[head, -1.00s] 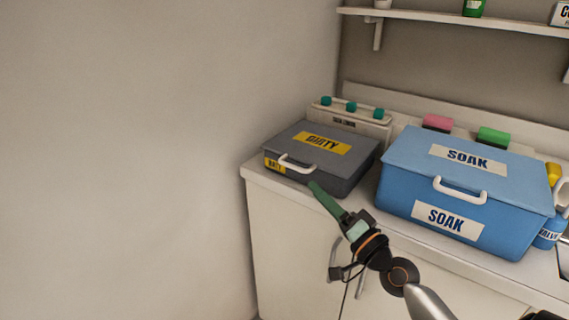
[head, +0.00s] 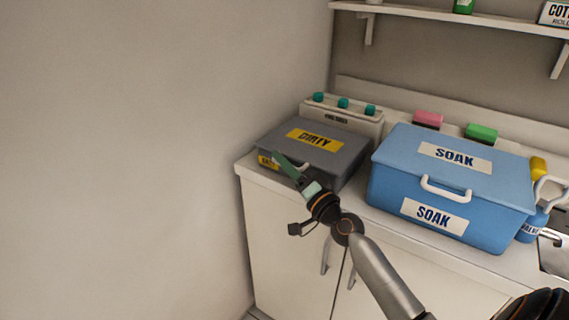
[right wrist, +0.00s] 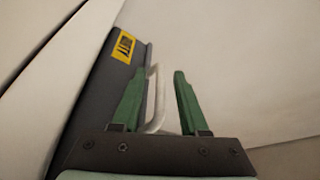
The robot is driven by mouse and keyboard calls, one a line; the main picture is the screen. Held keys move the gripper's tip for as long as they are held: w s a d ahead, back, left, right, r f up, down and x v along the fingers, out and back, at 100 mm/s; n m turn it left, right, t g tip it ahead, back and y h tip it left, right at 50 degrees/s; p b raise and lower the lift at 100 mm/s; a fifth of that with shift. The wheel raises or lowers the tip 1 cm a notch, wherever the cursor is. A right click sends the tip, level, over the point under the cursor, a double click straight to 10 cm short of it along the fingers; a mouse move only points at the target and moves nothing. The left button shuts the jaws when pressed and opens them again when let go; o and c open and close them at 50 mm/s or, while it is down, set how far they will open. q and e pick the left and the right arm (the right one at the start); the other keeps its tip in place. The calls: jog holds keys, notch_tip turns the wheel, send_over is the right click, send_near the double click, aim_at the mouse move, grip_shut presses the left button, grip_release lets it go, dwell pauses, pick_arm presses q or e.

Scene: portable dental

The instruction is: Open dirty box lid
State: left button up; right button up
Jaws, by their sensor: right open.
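The grey dirty box (head: 340,175) with a yellow DIRTY label sits at the left end of the counter, its lid (head: 348,150) closed. Its white handle (head: 303,168) is at the front, partly hidden behind my right gripper (head: 282,160). In the right wrist view, my right gripper (right wrist: 155,92) is open, with green fingers on either side of the white handle (right wrist: 154,100). The handle lies nearer the left finger; I cannot tell whether they touch. The box front (right wrist: 103,85) shows at the left. My left gripper is not in view.
A blue SOAK box (head: 388,185) stands just right of the dirty box. A white rack (head: 360,122) with teal-topped items is behind it. The wall is close on the left; a shelf (head: 460,18) runs above. Cabinet doors (head: 290,240) are below the counter (head: 355,206).

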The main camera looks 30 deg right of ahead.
grip_shut()
jog(key=shift+r, duration=0.1)
dwell(1.2)
